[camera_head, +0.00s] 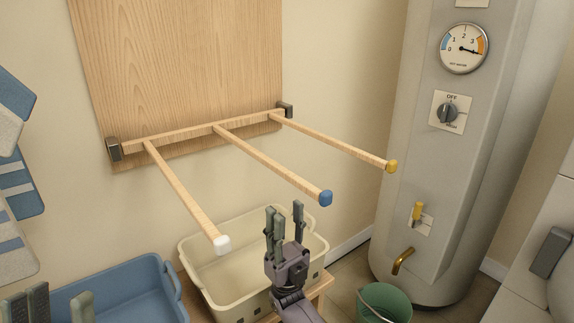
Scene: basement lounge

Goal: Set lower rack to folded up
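The lower rack (262,153) is a wooden crossbar with three rods, held between two dark hinge brackets at the bottom of a wooden wall panel (180,60). Its rods stick out from the wall, with a white tip (222,246), a blue tip (325,198) and a yellow tip (391,166). My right gripper (286,212) points up with its fingers apart and empty, in front of the rack between the white and blue tips in the picture. My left gripper (60,295) shows only its fingers at the bottom left, apart, with nothing seen between them.
A cream basket (215,290) stands below the rack on a wooden surface, beside a blue basket (135,280). Striped cloths (20,185) hang at the left. A grey water heater (420,130) with gauge, dial and tap stands at the right, with a green bucket (383,303) below.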

